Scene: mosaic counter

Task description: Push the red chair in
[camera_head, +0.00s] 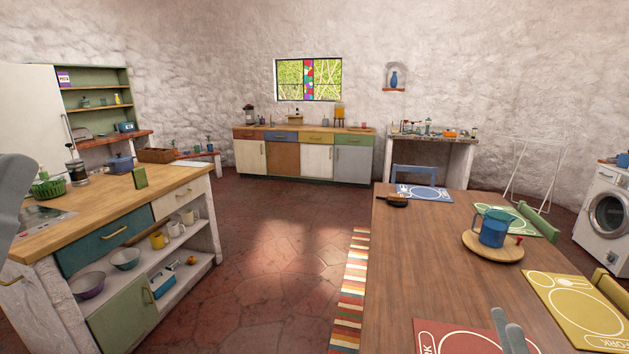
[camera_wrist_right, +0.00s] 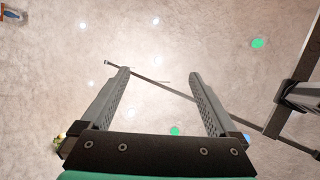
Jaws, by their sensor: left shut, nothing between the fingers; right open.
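I do not see the red chair in either view. A red placemat (camera_head: 460,339) lies at the near end of the wooden dining table (camera_head: 440,255), cut by the bottom edge. My left gripper (camera_head: 14,195) shows only as a grey part at the left edge of the head view, near the kitchen island, and is shut and empty. My right gripper (camera_head: 507,324) rises from the bottom edge of the head view, in front of the red placemat. In the right wrist view my right gripper (camera_wrist_right: 160,76) has its fingers wide apart with nothing between them.
A blue chair (camera_head: 414,176) stands at the table's far end; green (camera_head: 535,220) and yellow (camera_head: 610,293) chairs are on its right. A blue jug (camera_head: 492,229) stands on a round board. The kitchen island (camera_head: 120,205) is at left. Red floor (camera_head: 270,235) lies clear between.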

